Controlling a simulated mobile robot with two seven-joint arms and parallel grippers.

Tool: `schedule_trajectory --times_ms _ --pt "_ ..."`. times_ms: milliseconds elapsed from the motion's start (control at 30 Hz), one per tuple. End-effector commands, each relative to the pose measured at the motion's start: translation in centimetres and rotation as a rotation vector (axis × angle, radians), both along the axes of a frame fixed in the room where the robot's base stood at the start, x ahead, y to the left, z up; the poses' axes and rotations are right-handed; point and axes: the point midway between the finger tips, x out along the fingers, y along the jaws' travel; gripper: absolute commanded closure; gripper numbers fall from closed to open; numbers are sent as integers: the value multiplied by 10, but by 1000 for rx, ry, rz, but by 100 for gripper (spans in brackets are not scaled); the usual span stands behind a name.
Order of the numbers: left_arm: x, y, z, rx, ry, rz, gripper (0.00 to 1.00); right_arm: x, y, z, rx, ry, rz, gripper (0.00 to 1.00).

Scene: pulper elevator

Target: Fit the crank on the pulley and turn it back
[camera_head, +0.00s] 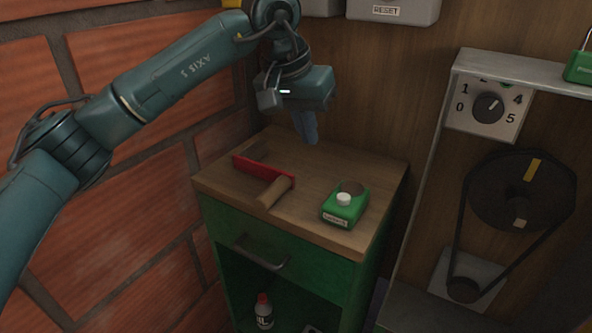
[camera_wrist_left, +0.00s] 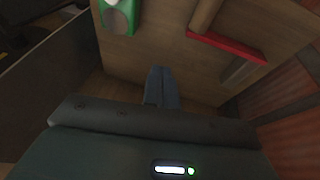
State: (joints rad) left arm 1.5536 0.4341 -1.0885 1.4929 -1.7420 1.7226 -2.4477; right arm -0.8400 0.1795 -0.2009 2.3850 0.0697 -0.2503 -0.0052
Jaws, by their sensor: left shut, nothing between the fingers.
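The crank (camera_head: 262,168), with a red arm and a wooden handle, lies on the wooden top of the green cabinet. It also shows in the left wrist view (camera_wrist_left: 232,47); a dull grey-brown piece sticks out from the arm's far end. The black pulley (camera_head: 508,190) is on the wall panel at the right, with a yellow mark near its top and a pale square stub below its middle. My left gripper (camera_head: 311,141) points down above the back of the cabinet top, beside the crank and apart from it. Its blue fingers (camera_wrist_left: 162,70) are together and empty. My right gripper is out of view.
A green container (camera_head: 345,207) with a white cap stands right of the crank. A belt (camera_head: 458,232) runs from the pulley to a small lower wheel (camera_head: 463,290). A numbered dial (camera_head: 488,107) sits above. A metal frame edge (camera_head: 433,150) stands between cabinet and pulley. Brick wall is left.

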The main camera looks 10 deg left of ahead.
Motion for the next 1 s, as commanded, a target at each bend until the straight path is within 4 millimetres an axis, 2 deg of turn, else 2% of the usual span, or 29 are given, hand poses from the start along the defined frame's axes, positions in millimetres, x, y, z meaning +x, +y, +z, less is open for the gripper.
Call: schedule_trajectory --times_ms 33,100,233,700,800,1000 --pt "4 10 6 51 -33 -3 100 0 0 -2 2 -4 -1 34" --pt "7 19 12 94 -54 -10 100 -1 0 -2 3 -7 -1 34" --pt "11 22 6 118 -62 -15 100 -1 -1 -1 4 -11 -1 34" --pt "38 10 -83 111 -58 -16 100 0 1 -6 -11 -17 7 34" --pt "23 17 -79 111 -64 -18 100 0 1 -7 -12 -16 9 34" --pt "5 23 -79 110 -62 -16 100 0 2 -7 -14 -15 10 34"
